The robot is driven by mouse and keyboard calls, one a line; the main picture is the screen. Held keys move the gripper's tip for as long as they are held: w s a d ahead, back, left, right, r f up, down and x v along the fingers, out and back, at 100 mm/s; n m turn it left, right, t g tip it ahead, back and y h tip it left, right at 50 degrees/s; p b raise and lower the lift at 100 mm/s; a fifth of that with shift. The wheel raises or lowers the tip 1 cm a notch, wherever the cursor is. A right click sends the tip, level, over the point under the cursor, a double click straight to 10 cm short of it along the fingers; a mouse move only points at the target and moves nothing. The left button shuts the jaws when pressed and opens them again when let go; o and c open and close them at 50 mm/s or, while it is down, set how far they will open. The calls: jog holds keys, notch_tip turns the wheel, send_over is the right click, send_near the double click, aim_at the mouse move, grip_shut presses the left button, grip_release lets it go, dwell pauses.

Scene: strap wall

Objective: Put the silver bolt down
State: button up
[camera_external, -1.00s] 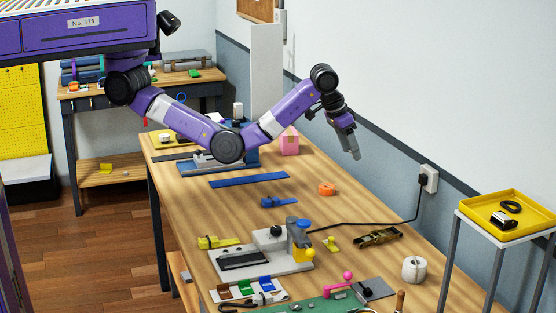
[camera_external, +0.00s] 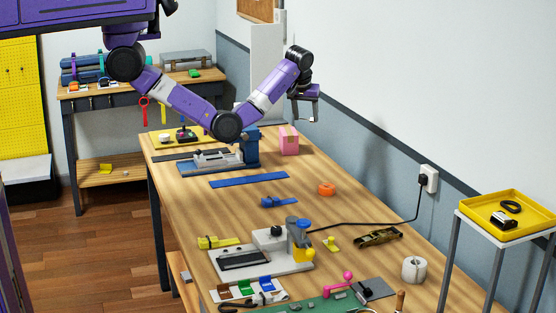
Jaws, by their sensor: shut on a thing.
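My gripper (camera_external: 305,114) is raised in the air above the far right part of the long wooden workbench (camera_external: 330,215), in front of the wall. Its fingers point down. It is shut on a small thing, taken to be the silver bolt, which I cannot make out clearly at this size. The gripper is well clear of the bench top, above and a little right of a pink block (camera_external: 289,140).
A blue strip (camera_external: 249,180), an orange ring (camera_external: 327,189) and a grey fixture (camera_external: 268,252) with blue and yellow parts lie on the bench. A black cable (camera_external: 385,222) runs to the wall socket. A yellow tray (camera_external: 506,216) stands at right. Bare wood surrounds the orange ring.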

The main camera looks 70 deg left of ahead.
jog(key=shift+s+a+r+n, duration=0.1)
jog(key=shift+s+a+n, duration=0.2)
jog(key=shift+a, duration=0.2)
jog(key=shift+s+a+n, duration=0.15)
jog(key=shift+a+n, duration=0.25)
jog(key=shift+a, duration=0.05)
jog(key=n+g, duration=0.1)
send_near(299, 171)
jog(key=shift+n+y, duration=0.3)
jog(key=shift+n, duration=0.1)
jog(key=x, duration=0.6)
jog(key=shift+d, duration=0.1)
jog(key=shift+f, duration=0.3)
jog(key=o, duration=1.1)
jog(key=shift+r, duration=0.15)
